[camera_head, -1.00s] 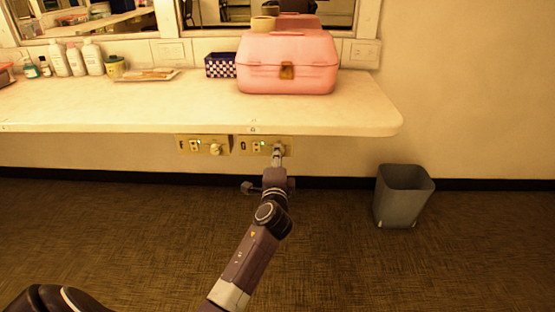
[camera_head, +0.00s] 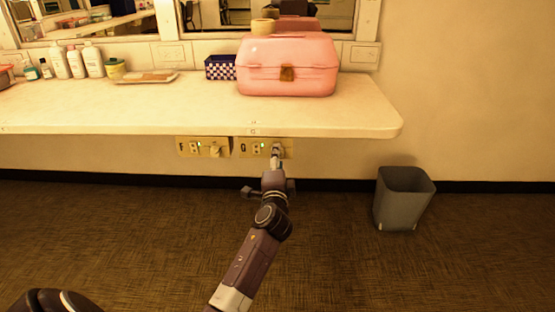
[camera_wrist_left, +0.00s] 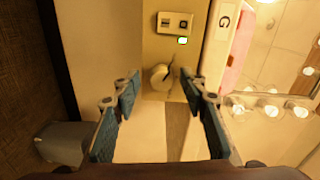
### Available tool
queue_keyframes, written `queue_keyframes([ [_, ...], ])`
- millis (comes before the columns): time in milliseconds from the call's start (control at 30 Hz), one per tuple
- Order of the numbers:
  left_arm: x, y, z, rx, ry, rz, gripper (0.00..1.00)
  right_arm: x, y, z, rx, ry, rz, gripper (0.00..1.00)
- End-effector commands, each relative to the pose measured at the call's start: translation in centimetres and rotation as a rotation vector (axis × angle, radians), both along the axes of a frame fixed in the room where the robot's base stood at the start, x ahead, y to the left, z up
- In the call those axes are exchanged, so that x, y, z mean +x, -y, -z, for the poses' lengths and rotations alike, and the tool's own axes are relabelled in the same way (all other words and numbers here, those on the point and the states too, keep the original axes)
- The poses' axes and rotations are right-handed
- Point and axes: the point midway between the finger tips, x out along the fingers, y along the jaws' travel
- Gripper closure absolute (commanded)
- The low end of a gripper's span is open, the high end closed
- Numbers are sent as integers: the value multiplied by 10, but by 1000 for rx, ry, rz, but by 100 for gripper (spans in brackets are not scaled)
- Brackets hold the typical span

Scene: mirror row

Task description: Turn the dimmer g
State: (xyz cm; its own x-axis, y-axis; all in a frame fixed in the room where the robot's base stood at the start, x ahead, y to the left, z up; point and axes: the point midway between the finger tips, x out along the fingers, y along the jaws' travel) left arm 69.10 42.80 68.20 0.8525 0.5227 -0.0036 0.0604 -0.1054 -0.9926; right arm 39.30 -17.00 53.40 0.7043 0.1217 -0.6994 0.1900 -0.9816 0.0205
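The dimmer plate marked G (camera_head: 252,147) is on the wall under the counter edge, with a small green light (camera_wrist_left: 182,40) and a switch or socket block. Its pale round knob (camera_wrist_left: 158,76), with a dark pointer line or shadow beside it, sits between my left gripper's fingers in the left wrist view. My left gripper (camera_wrist_left: 162,88) is open, its blue pads on both sides of the knob with gaps visible. In the head view it covers much of the knob. My right gripper is not in view.
The neighbouring plate F (camera_head: 203,147) is just left. The counter (camera_head: 180,115) overhangs both plates and carries a pink case (camera_head: 287,65), a checked box (camera_head: 219,67) and bottles. A grey bin (camera_head: 403,200) stands on the floor at right.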

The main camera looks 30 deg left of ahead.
Motion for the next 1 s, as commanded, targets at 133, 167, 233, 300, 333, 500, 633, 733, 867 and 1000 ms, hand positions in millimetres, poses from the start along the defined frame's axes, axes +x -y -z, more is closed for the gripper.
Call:
queue_keyframes([
  [133,0,0,-1,2,1,0,61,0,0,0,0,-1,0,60],
  [167,0,0,-1,2,1,0,61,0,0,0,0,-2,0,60],
  [233,-1,1,-1,2,2,1,61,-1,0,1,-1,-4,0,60],
  [300,-5,3,-1,2,1,1,61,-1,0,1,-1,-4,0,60],
  [333,-8,5,0,3,1,1,61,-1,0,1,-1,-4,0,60],
  [500,-33,20,0,0,0,1,61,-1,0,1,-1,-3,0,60],
  [633,-58,36,0,0,0,2,61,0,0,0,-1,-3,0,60],
  [733,-75,46,1,-1,-2,1,61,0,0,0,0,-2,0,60],
  [867,-91,56,0,-1,-1,0,61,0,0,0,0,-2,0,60],
  [1000,-101,62,0,1,-1,0,61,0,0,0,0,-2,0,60],
])
